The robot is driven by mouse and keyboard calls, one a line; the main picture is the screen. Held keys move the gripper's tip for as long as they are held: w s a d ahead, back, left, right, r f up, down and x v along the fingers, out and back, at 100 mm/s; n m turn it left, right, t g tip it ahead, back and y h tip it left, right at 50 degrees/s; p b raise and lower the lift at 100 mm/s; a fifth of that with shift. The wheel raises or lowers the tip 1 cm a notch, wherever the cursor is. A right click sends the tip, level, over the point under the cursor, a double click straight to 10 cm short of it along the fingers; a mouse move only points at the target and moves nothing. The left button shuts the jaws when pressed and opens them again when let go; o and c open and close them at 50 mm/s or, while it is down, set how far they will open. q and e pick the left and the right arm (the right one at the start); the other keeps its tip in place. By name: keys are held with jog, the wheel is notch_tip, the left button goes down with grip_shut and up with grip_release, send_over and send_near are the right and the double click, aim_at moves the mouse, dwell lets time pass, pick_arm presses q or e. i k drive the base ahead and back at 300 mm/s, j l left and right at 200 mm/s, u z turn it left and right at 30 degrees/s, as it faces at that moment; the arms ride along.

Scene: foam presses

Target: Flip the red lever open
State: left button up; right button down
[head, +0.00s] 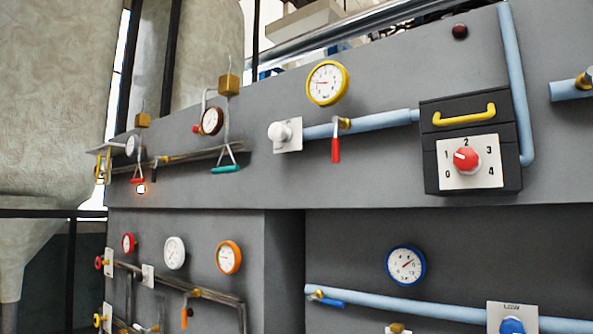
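A red lever (336,149) hangs straight down from a brass valve on a light blue pipe (385,122), near the middle of the head view. The pipe runs from a white fitting (285,134) on the left to a black box (470,150) on the right. A smaller red-handled lever (137,181) shows far left, next to a glowing orange light. Neither of my grippers shows in the head view, so I see nothing touching the red lever.
A yellow-rimmed gauge (327,83) sits above the lever. The black box carries a yellow handle (464,115) and a red dial (466,160). A teal handle (226,169) hangs to the left. The grey panel directly below the lever is bare.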

aim_at(336, 142)
jog(key=i+j, duration=0.2)
jog(key=i+j+z, duration=0.1)
jog(key=j, duration=0.3)
jog(key=i+j+z, duration=0.1)
jog(key=i+j, duration=0.4)
jog(key=j, duration=0.2)
